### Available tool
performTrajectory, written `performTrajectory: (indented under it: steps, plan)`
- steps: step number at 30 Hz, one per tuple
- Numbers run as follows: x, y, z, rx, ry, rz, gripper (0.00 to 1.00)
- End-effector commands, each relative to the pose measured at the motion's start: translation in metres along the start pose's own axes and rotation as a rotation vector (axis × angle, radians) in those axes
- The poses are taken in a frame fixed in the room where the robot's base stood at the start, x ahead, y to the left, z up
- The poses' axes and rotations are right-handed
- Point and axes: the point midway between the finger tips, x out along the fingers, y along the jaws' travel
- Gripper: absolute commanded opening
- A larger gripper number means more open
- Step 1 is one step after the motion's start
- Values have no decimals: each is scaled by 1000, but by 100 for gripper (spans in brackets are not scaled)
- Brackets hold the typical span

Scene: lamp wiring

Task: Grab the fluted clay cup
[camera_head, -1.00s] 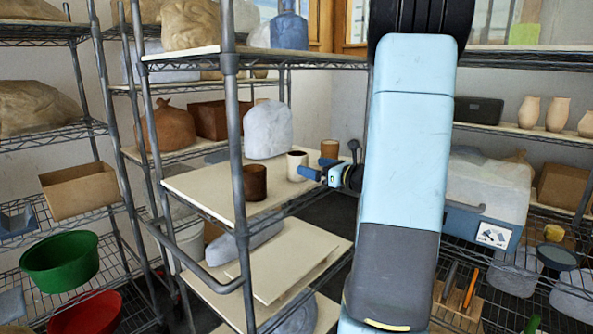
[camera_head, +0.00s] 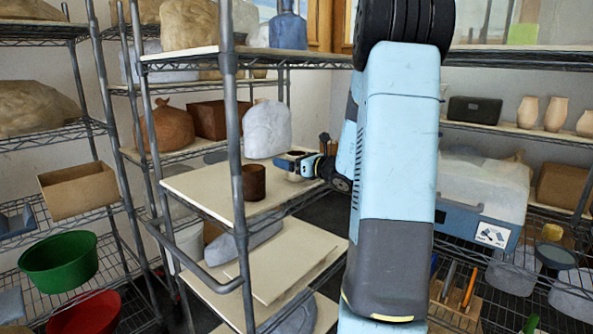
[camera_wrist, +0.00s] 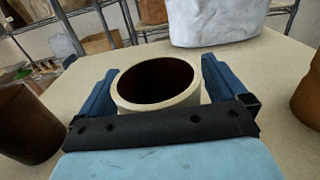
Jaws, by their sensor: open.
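A cream cup with a dark brown inside (camera_wrist: 158,80) stands upright between the spread fingers of my gripper (camera_wrist: 160,65) in the wrist view. My gripper is open, with one finger on each side of it; I cannot tell whether either touches it. In the head view my gripper (camera_head: 290,163) largely hides this cup. A dark brown cup (camera_head: 253,183) stands to its left on the same shelf and shows in the wrist view (camera_wrist: 27,125). An orange-brown cup (camera_wrist: 308,100) is cut off at the right edge there. I cannot make out fluting on any cup.
The cups stand on a pale shelf board (camera_head: 205,187) in a wire rack. A grey-white wrapped block (camera_head: 267,130) stands behind them. A rack post (camera_head: 236,150) rises at the near left. The board's front left part is bare.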

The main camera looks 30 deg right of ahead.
Motion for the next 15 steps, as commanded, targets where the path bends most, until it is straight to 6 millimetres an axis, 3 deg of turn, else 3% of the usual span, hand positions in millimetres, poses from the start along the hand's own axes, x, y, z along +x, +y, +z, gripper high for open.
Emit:
performTrajectory:
  steps: [3,15]
  plan:
    - [0,0,0,0,0,0,99]
    - [-1,0,0,0,0,-1,60]
